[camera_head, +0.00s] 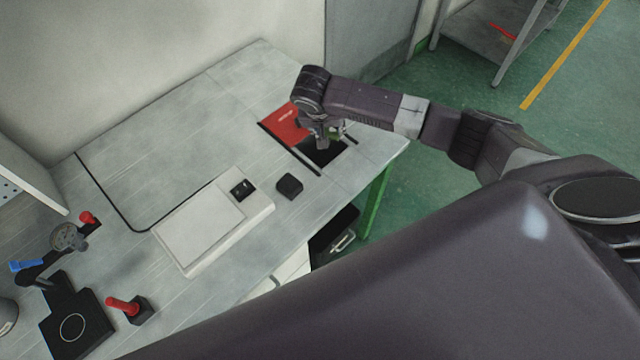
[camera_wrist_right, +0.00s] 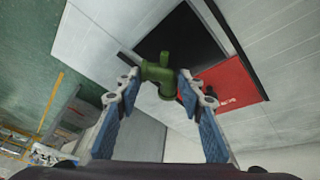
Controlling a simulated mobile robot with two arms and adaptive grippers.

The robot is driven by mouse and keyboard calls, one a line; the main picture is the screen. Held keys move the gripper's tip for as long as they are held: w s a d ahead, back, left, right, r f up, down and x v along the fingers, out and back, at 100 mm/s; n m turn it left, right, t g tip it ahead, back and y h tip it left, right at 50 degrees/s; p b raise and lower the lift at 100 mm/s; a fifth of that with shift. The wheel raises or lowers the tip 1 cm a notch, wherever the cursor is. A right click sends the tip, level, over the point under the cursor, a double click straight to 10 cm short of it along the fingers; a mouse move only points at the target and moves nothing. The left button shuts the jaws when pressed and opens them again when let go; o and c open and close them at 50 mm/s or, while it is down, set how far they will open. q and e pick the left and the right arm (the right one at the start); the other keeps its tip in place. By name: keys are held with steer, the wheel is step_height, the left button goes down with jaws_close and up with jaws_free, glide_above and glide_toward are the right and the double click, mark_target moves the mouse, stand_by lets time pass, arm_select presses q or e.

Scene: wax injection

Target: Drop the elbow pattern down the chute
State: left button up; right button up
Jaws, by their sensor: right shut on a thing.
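The elbow pattern (camera_wrist_right: 160,74) is a small green pipe elbow. My right gripper (camera_wrist_right: 162,80) is shut on it, with one finger on each side, in the right wrist view. In the head view the right gripper (camera_head: 328,134) hangs over the chute (camera_head: 322,153), a dark square opening in the table top. The chute also shows in the right wrist view (camera_wrist_right: 190,40), behind the elbow. The elbow appears above the opening; its exact height is hard to tell. In the head view the elbow is mostly hidden by the gripper. My left gripper is not in view.
A red plate (camera_head: 284,124) lies beside the chute. A white scale (camera_head: 212,224) and a small black block (camera_head: 289,186) stand nearer on the table (camera_head: 190,110). Red-handled and blue-handled tools (camera_head: 126,306) are at lower left. The back of the table is clear.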

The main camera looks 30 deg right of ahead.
steer(key=o, duration=1.1)
steer(key=shift+r, duration=0.2)
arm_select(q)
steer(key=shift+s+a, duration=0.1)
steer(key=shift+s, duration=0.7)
arm_select(e)
steer(key=v, duration=1.1)
steer(key=shift+a+r, duration=0.15)
steer(key=shift+r, duration=0.2)
